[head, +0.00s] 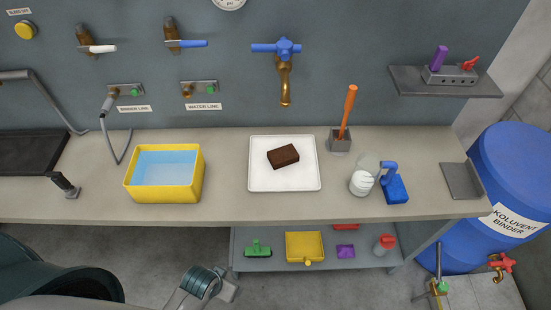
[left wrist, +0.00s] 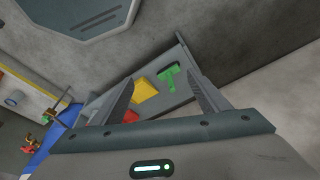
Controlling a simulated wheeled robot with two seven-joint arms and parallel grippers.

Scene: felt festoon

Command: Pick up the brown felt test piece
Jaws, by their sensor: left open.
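The brown felt test piece (head: 283,156) is a dark brown block lying on a square white tray (head: 260,180) on the bench. The left wrist view does not show it. My left gripper (left wrist: 160,88) is open and empty in the left wrist view, its two fingers apart, with the lower shelf beyond them. In the head view my left arm is low at the bottom edge, in front of the bench and well away from the test piece. My right gripper is in neither view.
On the bench (head: 225,209), a yellow water basin (head: 165,195) stands left of the tray. A grey holder (head: 340,141) with an orange handle, a white item (head: 361,182) and a blue bottle (head: 394,188) stand right. Lower shelf (head: 275,264) holds several items. Blue barrel (head: 515,170) stands far right.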

